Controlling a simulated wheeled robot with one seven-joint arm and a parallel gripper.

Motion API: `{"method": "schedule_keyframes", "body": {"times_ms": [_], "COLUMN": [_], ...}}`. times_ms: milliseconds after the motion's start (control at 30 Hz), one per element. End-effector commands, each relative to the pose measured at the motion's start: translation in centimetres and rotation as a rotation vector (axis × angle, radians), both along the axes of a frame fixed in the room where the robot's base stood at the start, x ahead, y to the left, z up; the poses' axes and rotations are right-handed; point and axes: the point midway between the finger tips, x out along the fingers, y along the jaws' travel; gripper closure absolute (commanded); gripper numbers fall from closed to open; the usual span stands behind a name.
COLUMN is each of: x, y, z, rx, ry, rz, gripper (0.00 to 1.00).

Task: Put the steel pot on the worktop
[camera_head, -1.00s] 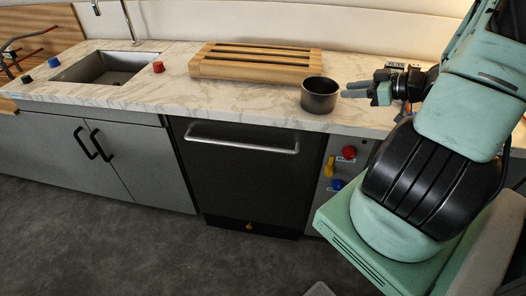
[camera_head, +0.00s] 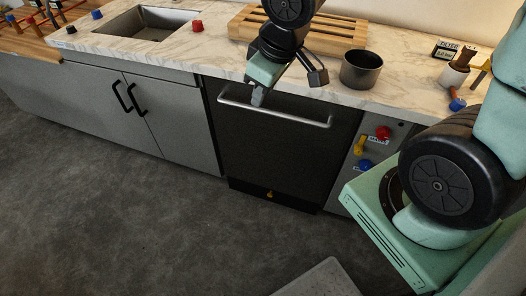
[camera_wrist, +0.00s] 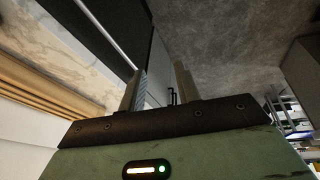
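A dark grey, round, open-topped metal pot (camera_head: 361,70) stands upright on the marble worktop (camera_head: 215,63), near its front edge; it is the only pot in view. My gripper (camera_head: 258,98) points down at the worktop's front edge, left of the pot and apart from it, by the left part of the dishwasher handle (camera_head: 290,116). I cannot tell whether it touches the handle. In the wrist view my gripper's fingers (camera_wrist: 160,88) stand apart with nothing held between them. The pot does not show there.
The dark dishwasher door (camera_head: 270,155) is shut. A slatted wooden board (camera_head: 335,36) lies behind the gripper. A sink (camera_head: 150,22) and red knob (camera_head: 197,26) are at left. A cup with a brush (camera_head: 455,72) stands right of the pot. The floor in front is clear.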

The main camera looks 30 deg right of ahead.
Motion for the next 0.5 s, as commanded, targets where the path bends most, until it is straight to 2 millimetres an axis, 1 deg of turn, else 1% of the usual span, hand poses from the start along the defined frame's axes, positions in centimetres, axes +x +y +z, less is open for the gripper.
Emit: {"method": "schedule_keyframes", "body": {"times_ms": [33,67,100,200,233,300,333,400,500], "x": [-2.5,-4.0,-5.9,-10.3,-11.4,-13.5,-14.1,-15.2,-15.7], "y": [2.5,3.6,4.9,7.3,7.8,8.6,8.8,9.2,9.3], "z": [0.4,0.5,0.6,1.0,1.2,1.4,1.4,1.6,1.6], "rx": [-0.003,-0.005,-0.006,-0.008,-0.009,-0.012,-0.012,-0.014,-0.014], "ry": [0.047,0.079,0.120,0.212,0.235,0.278,0.293,0.315,0.327], "rz": [0.036,0.049,0.065,0.102,0.112,0.131,0.137,0.146,0.149], "gripper": [0.67,0.67,0.67,0.67,0.67,0.67,0.67,0.67,0.67]}}
